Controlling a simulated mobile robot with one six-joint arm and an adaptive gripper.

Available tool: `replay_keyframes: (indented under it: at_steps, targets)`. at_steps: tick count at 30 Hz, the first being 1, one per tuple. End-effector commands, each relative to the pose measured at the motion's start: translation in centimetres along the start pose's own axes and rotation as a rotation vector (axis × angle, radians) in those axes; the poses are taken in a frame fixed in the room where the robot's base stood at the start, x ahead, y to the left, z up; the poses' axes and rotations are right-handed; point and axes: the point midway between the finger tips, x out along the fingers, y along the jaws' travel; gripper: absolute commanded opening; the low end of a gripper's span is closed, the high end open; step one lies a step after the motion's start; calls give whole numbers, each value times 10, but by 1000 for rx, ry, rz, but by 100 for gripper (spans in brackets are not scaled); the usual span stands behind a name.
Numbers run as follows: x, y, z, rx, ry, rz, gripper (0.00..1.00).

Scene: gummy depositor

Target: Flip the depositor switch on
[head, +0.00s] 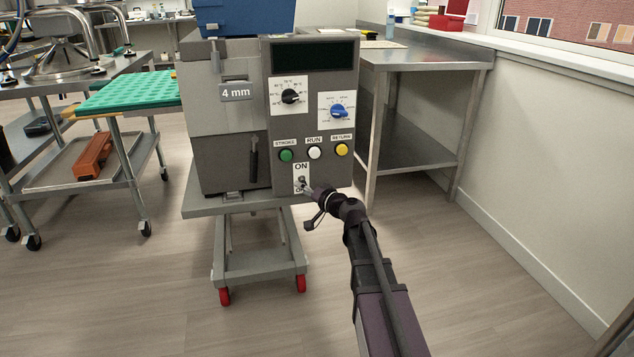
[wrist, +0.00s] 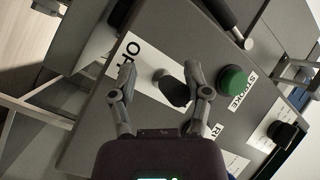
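The depositor (head: 225,105) is a grey machine on a cart, with a control panel on its right front. The switch (head: 302,181) is a small toggle low on that panel, on a white plate with ON above and a partly covered label below. My gripper (head: 311,191) is at the panel, just below and right of the switch. In the wrist view my gripper (wrist: 158,72) is open, its two fingers apart over the white plate. A dark round-ended lever, seemingly the switch (wrist: 172,90), shows between them, closer to the right finger. Contact and lever position cannot be told.
Green (head: 286,155), white (head: 315,152) and yellow (head: 341,150) buttons sit just above the switch. A black dial (head: 290,97) and a blue dial (head: 338,112) are higher up. A dark handle (head: 254,160) is left of the plate. A steel table (head: 425,62) stands to the right.

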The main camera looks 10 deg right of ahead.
Motion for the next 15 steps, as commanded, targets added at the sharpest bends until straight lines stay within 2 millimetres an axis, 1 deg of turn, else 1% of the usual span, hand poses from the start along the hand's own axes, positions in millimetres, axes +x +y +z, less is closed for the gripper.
replay_keyframes:
  at_steps: [1, 5, 6, 9, 15]
  targets:
    - [1, 5, 3, -10, 11, -12, 61]
    - [2, 6, 4, -40, 43, -48, 61]
    - [-1, 5, 3, -46, 50, -54, 61]
    - [-19, 3, 3, -45, 48, -52, 61]
    - [-47, 4, 4, -44, 47, -51, 61]
